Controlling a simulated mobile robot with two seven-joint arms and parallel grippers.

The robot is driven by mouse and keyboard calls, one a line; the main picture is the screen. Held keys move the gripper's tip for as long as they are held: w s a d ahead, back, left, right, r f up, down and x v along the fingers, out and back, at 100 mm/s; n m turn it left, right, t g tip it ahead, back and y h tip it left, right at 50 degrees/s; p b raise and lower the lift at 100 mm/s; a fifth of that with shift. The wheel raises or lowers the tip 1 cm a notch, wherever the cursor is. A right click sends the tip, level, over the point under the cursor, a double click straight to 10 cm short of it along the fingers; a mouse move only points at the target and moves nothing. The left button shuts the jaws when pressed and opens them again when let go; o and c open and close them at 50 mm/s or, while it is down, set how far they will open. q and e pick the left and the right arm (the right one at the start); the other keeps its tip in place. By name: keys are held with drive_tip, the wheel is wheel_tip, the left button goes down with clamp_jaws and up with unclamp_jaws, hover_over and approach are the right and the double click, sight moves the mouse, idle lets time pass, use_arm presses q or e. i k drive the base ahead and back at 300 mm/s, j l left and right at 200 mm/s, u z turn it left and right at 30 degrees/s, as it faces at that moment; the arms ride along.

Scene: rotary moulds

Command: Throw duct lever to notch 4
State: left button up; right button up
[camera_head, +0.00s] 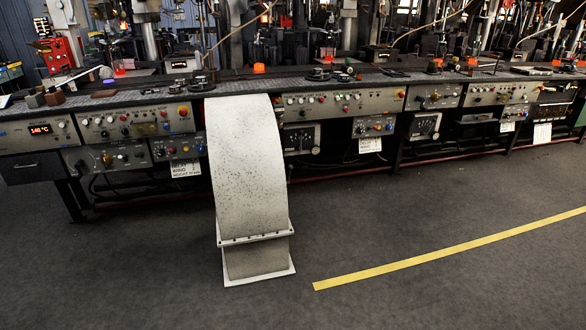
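A pale, speckled curved duct (245,160) comes down from the bench front to a flanged foot on the floor, at the middle of the head view. No lever or numbered notches can be clearly made out on the duct. A thin pale rod with a rounded grey-violet knob (105,73) slants up over the left bench top; I cannot tell whether it is the duct lever. Neither of my grippers is in view.
A long bench (440,80) with control panels runs across the back, crowded with machines on top. A red box (58,53) stands at the far left. White placards hang below the panels. The dark floor in front is clear, with a yellow line (450,249) at the right.

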sight(291, 167)
drive_tip(key=i+l, duration=0.25)
drive_tip(key=i, duration=0.25)
drive_tip(key=i+l, duration=0.25)
drive_tip(key=i, duration=0.2)
drive_tip(key=i+l, duration=0.25)
drive_tip(key=i, duration=0.25)
